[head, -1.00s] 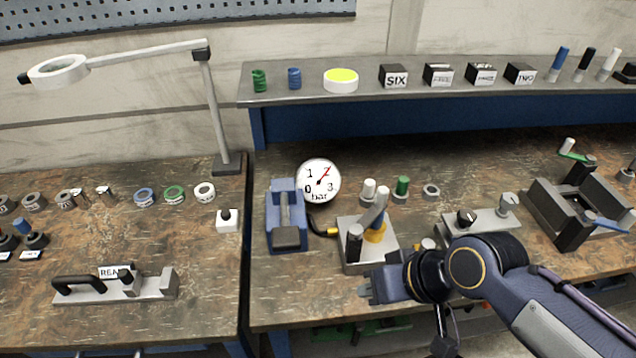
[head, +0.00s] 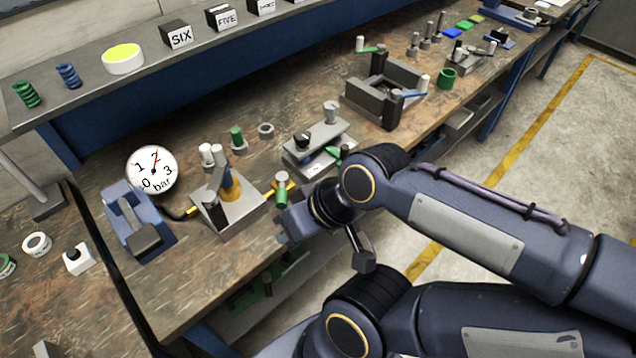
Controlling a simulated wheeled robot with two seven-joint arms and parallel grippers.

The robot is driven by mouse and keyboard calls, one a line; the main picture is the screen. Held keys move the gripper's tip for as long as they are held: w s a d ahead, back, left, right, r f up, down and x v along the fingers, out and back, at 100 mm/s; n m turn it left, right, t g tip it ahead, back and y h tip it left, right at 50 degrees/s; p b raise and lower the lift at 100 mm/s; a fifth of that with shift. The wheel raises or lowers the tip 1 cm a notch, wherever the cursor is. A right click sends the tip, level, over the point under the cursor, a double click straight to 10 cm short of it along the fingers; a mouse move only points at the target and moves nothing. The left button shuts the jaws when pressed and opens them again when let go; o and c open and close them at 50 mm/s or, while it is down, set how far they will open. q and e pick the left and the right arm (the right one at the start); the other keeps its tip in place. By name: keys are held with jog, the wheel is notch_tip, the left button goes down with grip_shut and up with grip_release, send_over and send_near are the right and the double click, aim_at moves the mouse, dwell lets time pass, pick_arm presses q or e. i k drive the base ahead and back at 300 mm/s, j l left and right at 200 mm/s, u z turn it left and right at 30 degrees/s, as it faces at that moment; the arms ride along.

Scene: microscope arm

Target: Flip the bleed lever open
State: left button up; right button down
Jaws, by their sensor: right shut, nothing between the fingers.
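A grey block (head: 243,222) stands on the bench with a grey lever (head: 216,182) leaning upright beside a yellow-orange body (head: 231,188). At the block's right, a green-and-white handle (head: 282,190) stands upright on a yellow fitting (head: 271,193). I cannot tell for sure which of these is the bleed lever. A round gauge (head: 152,169) reads near 2 bar. My right gripper (head: 284,228) is shut and empty, at the bench's front edge, just below the green handle in the picture. I cannot tell whether they touch. My left gripper is not in view.
A blue pump-like device (head: 136,222) stands left of the block, with a dark hose between. A grey plate with knobs (head: 321,147) stands behind my right wrist. A dark open fixture (head: 385,93) is farther right. A shelf (head: 175,62) runs along the back.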

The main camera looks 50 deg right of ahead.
aim_at(282, 177)
jog(key=z, duration=1.3)
jog(key=i+l+u, duration=0.1)
jog(key=i+l, duration=0.25)
jog(key=l, duration=0.15)
